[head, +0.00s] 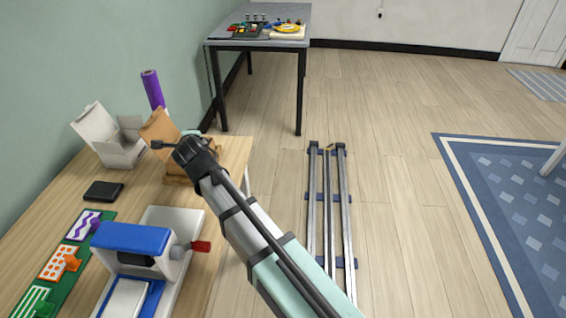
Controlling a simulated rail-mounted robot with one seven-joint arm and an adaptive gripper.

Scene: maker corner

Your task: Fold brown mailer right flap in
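The brown mailer (178,180) is a cardboard box standing at the far right part of the wooden table. Its tall panel (157,126) stands up and tilts at the back left. My arm comes in from the lower right, and its dark end covers much of the box's front and middle. My gripper (158,145) is at the mailer, in front of the raised panel. Its fingers are too small and dark to show whether they are open or shut. The right flap is mostly hidden behind my arm, and I cannot tell its angle or whether the gripper touches it.
A white open box (118,153) stands left of the mailer, with a purple roll (152,90) behind. A black flat item (103,191), a green board (68,262) and a blue-topped press (132,238) with a red handle stand nearer on the table (150,190).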

